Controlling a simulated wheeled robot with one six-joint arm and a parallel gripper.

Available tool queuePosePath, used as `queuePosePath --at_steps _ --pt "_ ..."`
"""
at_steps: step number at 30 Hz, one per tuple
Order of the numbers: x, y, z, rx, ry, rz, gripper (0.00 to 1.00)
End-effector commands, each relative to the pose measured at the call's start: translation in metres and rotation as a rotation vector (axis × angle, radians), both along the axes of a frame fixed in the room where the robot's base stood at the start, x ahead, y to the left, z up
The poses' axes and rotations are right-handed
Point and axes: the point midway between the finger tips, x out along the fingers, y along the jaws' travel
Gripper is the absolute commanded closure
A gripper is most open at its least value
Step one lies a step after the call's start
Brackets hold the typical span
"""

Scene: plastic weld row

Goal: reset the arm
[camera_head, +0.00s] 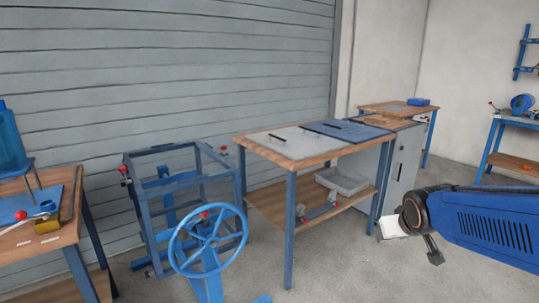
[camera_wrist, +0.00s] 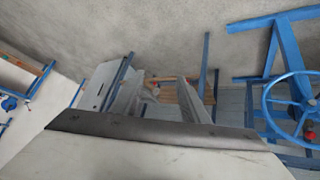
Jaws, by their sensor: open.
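My arm reaches in from the right edge of the head view, with its blue link and dark joint in front of the grey cabinet. My gripper (camera_head: 392,227) shows there only as a small pale part beyond the joint, over the floor beside the workbench. It is open, and I see nothing held. In the wrist view, a pale body with a dark edge (camera_wrist: 150,130) fills the bottom.
A wooden workbench (camera_head: 312,150) with grey and blue mats stands mid-view, a grey bin (camera_head: 343,180) on its shelf. A blue frame (camera_head: 170,183) and handwheel (camera_head: 208,240) stand left of it. Another bench (camera_head: 52,240) is far left. Concrete floor (camera_head: 345,265) is clear in front.

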Motion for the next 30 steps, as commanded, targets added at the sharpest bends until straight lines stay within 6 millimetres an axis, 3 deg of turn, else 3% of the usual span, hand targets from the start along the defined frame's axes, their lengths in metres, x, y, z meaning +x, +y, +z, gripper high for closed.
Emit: queuePosePath --at_steps 9,16,22,30 --pt "-0.115 0.025 -0.001 0.072 0.133 -0.019 0.59" --pt "-0.187 0.042 -0.011 0.125 0.227 -0.009 0.59" --pt "-0.218 0.05 -0.017 0.147 0.271 0.001 0.59" --pt "-0.221 0.051 -0.018 0.15 0.277 0.003 0.59"
